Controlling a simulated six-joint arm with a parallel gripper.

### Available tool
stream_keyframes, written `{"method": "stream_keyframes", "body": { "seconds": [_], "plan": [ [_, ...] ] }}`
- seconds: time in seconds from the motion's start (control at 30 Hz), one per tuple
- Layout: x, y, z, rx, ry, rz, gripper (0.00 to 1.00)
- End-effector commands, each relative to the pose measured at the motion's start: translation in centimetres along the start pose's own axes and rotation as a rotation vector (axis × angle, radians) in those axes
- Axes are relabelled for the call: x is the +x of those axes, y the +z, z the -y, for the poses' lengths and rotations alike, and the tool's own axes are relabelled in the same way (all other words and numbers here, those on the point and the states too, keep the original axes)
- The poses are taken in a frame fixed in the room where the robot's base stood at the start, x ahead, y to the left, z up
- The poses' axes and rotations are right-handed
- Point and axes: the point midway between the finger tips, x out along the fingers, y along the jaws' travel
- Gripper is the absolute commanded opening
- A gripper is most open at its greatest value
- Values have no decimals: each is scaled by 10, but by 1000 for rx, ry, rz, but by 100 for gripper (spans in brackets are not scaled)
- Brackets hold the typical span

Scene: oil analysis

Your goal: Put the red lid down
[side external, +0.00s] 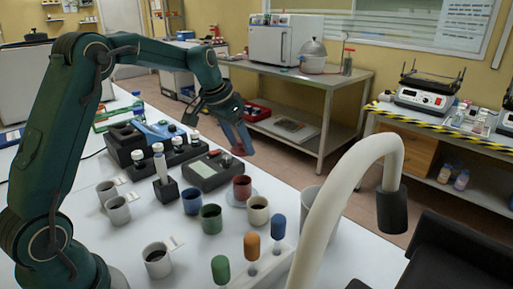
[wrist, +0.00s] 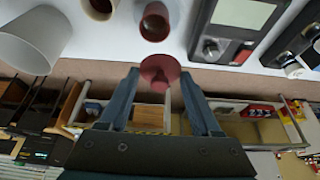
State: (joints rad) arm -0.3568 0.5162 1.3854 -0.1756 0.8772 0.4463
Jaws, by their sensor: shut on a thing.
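My gripper (side external: 234,137) is shut on the red lid (side external: 238,150), holding it in the air beyond the far edge of the white table. In the wrist view the round red lid (wrist: 158,68) is between the fingertips of my gripper (wrist: 160,78), with its knob towards the palm. A red cup (side external: 242,188) stands open on a pale round plate, below and near the lid in the side view. It also shows in the wrist view (wrist: 154,27), just above the lid in the picture. The lid is apart from the cup.
Cream (side external: 258,211), green (side external: 210,219) and blue (side external: 192,200) cups stand near the red cup. A grey device (side external: 211,170) is left of it.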

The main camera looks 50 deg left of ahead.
Motion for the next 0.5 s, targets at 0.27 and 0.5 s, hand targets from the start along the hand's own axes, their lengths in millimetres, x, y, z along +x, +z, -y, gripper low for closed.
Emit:
{"method": "stream_keyframes", "body": {
  "seconds": [0.27, 0.5],
  "plan": [
    [34, -1, -31, 9, 5, 3, 14],
    [73, -11, -78, 9, 4, 2, 14]
  ]
}}
